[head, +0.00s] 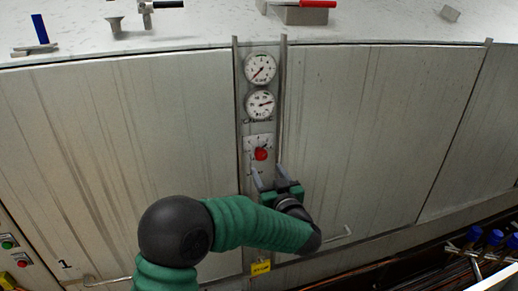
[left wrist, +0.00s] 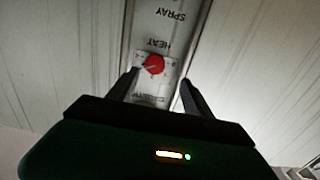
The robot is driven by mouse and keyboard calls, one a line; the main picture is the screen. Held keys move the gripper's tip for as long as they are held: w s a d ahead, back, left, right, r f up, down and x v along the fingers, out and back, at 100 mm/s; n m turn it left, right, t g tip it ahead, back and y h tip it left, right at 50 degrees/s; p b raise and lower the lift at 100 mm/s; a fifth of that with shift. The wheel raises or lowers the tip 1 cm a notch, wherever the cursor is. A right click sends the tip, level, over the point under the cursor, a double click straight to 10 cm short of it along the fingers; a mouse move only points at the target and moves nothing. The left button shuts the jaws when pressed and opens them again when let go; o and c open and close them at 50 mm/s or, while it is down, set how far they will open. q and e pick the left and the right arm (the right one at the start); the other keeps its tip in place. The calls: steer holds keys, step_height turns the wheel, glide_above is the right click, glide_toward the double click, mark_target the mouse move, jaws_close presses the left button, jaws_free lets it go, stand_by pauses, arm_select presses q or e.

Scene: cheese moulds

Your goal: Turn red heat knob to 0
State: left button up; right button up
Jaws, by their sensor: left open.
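The red heat knob (head: 261,154) sits on the narrow vertical control panel, below two round gauges in the head view. In the left wrist view the red knob (left wrist: 154,64) shows on its pale dial plate, under the upside-down word HEAT. Its exact setting is too small to read. My left gripper (head: 266,176) is just below the knob in the head view, fingers pointing up at the panel. In the left wrist view the left gripper (left wrist: 158,78) is open, one finger on each side of the panel strip, with the knob between and beyond the fingertips. It does not appear to touch the knob.
Two gauges (head: 260,86) are above the knob. Large flat metal doors flank the panel. A yellow label (head: 261,267) is at its foot. Green and red buttons (head: 8,243) are at the lower left. Blue-topped valves (head: 484,238) are at the lower right.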

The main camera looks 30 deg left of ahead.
mark_target(262, 157)
arm_select(q)
steer(key=p+x, duration=0.1)
steer(key=x, duration=0.2)
steer(key=p+x, duration=0.1)
steer(key=x, duration=0.2)
steer(key=w+d+p+x, duration=0.1)
steer(key=x, duration=0.1)
steer(key=shift+w+a+f, duration=0.15)
steer(key=shift+w+a, duration=0.15)
steer(key=shift+w, duration=0.1)
steer(key=shift+w+a, duration=0.2)
steer(key=shift+a, duration=0.25)
steer(key=shift+s+a, duration=0.1)
steer(key=shift+s, duration=0.05)
arm_select(e)
steer(key=r, duration=0.4)
steer(key=shift+w+d, duration=0.25)
arm_select(q)
steer(key=shift+a, duration=0.2)
steer(key=c, duration=0.5)
steer(key=shift+w, duration=0.25)
jaws_close()
arm_select(e)
steer(key=shift+w+a, duration=0.2)
steer(key=shift+w, duration=0.05)
arm_select(q)
steer(key=shift+f, duration=0.1)
arm_select(e)
steer(key=shift+f, duration=0.15)
